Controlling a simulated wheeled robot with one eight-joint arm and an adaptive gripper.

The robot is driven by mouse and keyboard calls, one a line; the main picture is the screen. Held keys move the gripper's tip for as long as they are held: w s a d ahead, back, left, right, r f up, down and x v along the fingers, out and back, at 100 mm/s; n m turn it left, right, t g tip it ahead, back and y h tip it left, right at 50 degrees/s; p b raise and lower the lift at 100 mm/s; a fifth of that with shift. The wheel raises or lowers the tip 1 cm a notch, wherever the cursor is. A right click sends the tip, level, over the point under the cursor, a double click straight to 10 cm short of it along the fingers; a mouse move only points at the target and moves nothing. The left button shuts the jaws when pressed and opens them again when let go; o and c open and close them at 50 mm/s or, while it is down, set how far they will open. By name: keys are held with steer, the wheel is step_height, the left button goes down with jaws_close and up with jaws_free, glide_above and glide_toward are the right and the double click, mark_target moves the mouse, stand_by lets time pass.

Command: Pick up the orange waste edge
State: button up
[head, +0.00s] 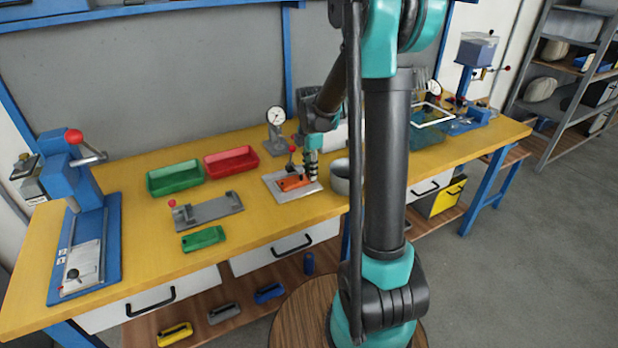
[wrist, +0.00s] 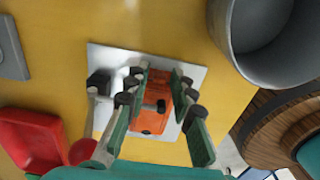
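An orange piece (head: 293,183) sits on a pale metal plate (head: 280,197) near the middle of the workbench. The wrist view shows it as an orange block (wrist: 151,122) with dark round spots, lying on the plate (wrist: 101,60). I cannot make out a separate waste edge on it. My gripper (wrist: 160,80) is open, pointing down, with one green-padded finger on each side of the orange piece. Contact cannot be told. In the head view my gripper (head: 312,168) is at the plate's right side, and my arm hides part of the bench.
A grey pot (head: 340,178) stands close right of the plate. A red-knobbed clamp (head: 292,150) rises behind the orange piece. Red (head: 231,161) and green (head: 174,178) trays, a dial gauge (head: 276,130) and a grey fixture (head: 207,211) are nearby.

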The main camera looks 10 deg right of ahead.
steer(key=c, duration=0.4)
steer(key=shift+o, duration=0.2)
